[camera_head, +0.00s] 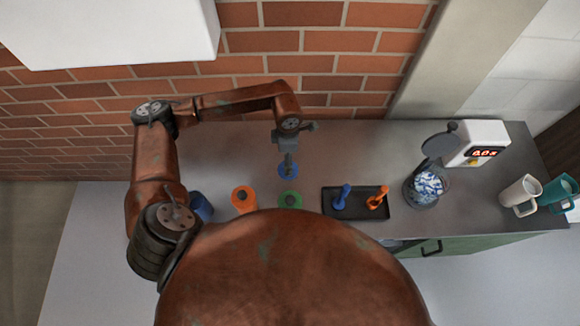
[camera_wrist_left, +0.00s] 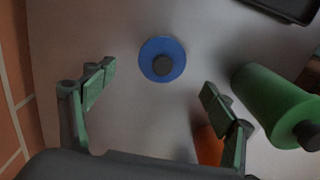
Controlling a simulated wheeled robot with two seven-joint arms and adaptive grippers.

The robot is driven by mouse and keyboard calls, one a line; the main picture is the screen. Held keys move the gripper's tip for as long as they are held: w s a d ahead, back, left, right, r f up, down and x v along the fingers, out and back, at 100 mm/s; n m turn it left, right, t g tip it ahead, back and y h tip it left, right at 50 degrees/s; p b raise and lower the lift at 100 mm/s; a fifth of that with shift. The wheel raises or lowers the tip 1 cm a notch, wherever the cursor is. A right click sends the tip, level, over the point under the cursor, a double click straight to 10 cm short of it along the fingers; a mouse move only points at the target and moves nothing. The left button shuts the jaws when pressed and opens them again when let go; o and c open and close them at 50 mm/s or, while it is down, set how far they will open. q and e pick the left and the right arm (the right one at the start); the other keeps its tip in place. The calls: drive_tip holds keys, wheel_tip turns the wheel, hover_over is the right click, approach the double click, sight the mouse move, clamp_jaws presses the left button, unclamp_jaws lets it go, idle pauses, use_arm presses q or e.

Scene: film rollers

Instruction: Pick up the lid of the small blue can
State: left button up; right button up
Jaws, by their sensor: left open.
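A small round blue thing with a dark knob in its middle stands on the grey counter; its blue top (camera_wrist_left: 170,74) and knob (camera_wrist_left: 163,65) show from above in the left wrist view. In the head view its blue edge (camera_head: 288,174) shows under my left gripper (camera_head: 289,160). I cannot tell how tall it is or where lid and body meet. My left gripper (camera_wrist_left: 159,80) is open and empty, pointing down. In the wrist view the blue top lies slightly beyond the fingertips, roughly centred between them. My right gripper is not in view.
A green can (camera_head: 290,200) and an orange can (camera_head: 244,199) stand close by; a larger blue can (camera_head: 201,207) is further left. A dark tray (camera_head: 358,206), open-lidded container (camera_head: 426,188), scale (camera_head: 478,143), and mugs (camera_head: 521,195) stand right. A brick wall (camera_head: 320,62) rises behind.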

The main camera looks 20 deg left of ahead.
use_arm(q)
drive_tip(key=shift+s+f, duration=0.15)
drive_tip(key=shift+f, duration=0.6)
wheel_tip(320, 180, down, 5)
drive_tip(key=shift+s+f+p, duration=0.1)
drive_tip(key=shift+p, duration=0.3)
drive_tip(key=shift+d, duration=0.1)
drive_tip(key=shift+c, duration=0.3)
drive_tip(key=c, duration=1.2)
